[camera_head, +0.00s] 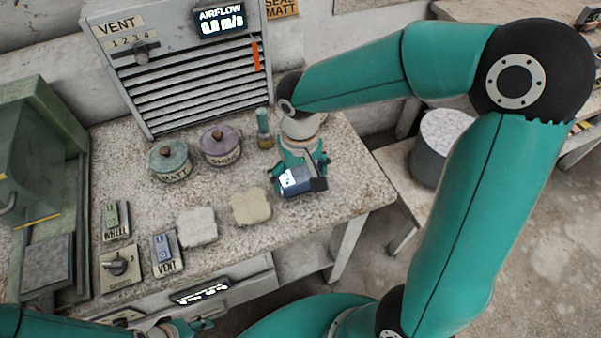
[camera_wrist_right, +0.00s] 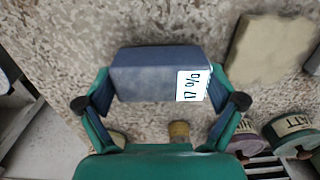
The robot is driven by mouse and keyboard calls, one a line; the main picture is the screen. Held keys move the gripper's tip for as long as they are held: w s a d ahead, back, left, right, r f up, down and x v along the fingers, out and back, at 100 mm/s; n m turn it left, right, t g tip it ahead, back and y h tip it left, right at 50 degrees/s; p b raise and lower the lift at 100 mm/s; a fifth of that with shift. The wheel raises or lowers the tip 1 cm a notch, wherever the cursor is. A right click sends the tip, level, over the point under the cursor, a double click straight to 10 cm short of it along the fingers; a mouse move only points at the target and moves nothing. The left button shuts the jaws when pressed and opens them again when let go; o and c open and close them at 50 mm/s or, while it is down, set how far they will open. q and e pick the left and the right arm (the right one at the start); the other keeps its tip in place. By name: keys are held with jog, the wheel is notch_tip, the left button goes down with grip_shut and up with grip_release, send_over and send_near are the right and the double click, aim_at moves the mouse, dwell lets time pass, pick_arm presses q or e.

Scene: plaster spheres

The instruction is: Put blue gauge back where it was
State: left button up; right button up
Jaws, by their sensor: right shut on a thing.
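The blue gauge (camera_head: 299,184) is a blue-grey box with a small lit white display, near the right end of the speckled bench (camera_head: 345,180). In the right wrist view the gauge (camera_wrist_right: 145,75) shows its display reading 17 %. My right gripper (camera_wrist_right: 160,88) is shut on it, one finger at each end; in the head view the gripper (camera_head: 298,172) reaches over it from the back. I cannot tell whether the gauge touches the bench. My left gripper (camera_head: 200,324) is low at the picture's bottom edge, partly cut off, its jaws unclear.
A MATT pot (camera_head: 170,163) and a SHINE pot (camera_head: 220,147) stand behind, with a small green-topped bottle (camera_head: 264,130). Two pale square pads (camera_head: 197,227) (camera_head: 251,207) lie left of the gauge. VENT and WHEEL switches and a knob are at front left. A louvred vent stands at the back.

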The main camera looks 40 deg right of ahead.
aim_at(299, 175)
jog(key=shift+f, duration=0.1)
jog(key=o, duration=0.7)
notch_tip(299, 175, up, 12)
jog(key=shift+r+p, duration=0.15)
jog(key=shift+p, duration=0.3)
